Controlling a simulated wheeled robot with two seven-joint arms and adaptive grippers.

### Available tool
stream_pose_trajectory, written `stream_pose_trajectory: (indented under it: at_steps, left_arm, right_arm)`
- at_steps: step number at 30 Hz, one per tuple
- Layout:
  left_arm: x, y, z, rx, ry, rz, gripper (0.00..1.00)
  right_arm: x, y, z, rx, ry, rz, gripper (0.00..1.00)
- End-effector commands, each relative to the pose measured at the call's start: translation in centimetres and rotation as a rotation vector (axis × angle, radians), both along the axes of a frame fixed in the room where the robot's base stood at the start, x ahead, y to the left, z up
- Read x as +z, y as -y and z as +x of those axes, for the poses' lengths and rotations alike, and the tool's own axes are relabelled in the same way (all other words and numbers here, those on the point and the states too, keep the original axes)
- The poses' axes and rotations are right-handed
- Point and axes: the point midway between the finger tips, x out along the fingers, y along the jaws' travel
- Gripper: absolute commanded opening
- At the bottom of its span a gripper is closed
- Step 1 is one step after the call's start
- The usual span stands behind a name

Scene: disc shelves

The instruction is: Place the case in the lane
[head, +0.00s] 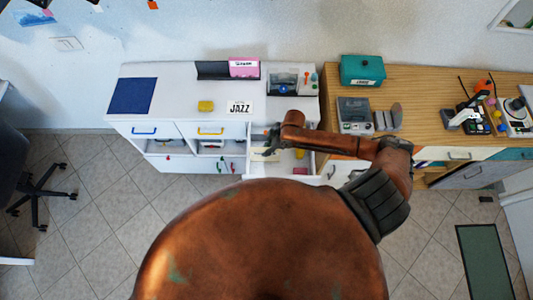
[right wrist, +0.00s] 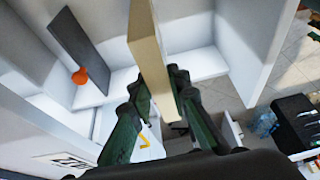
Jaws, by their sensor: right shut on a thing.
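In the right wrist view a thin cream case (right wrist: 150,50) stands on edge between the green fingers of my right gripper (right wrist: 155,82), which is shut on it. Below and beyond it are white lanes split by upright walls (right wrist: 205,65). The case's lower end is partly hidden by the fingers, and I cannot tell whether it touches a lane floor. In the head view my right gripper (head: 272,141) is over the open white drawer (head: 283,170) at the front of the white cabinet. My left gripper is not in view.
A dark grey panel (right wrist: 80,45) and an orange ball (right wrist: 80,76) are in the lane at left. A wooden bench (head: 420,105) adjoins at right.

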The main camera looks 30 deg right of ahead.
Motion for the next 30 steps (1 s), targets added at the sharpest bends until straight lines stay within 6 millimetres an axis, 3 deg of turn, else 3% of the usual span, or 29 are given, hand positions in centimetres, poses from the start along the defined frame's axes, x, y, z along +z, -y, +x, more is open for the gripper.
stream_pose_trajectory:
  at_steps: [6,18,19,26,30]
  left_arm:
    - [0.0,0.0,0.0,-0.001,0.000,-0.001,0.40]
    - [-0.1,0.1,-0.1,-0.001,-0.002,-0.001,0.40]
    - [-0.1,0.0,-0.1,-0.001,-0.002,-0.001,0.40]
    - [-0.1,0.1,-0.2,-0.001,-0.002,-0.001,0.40]
    - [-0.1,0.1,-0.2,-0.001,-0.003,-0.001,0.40]
  right_arm:
    - [-3.0,-0.1,-0.1,0.000,-0.002,0.000,0.00]
    - [-3.5,0.0,-0.1,0.000,-0.001,0.000,0.00]
    - [-3.6,0.0,-0.1,0.000,-0.002,-0.001,0.17]
    - [-3.5,0.0,-0.1,0.000,-0.002,-0.001,0.33]
    - [-3.5,0.0,-0.1,0.000,-0.002,-0.001,0.34]
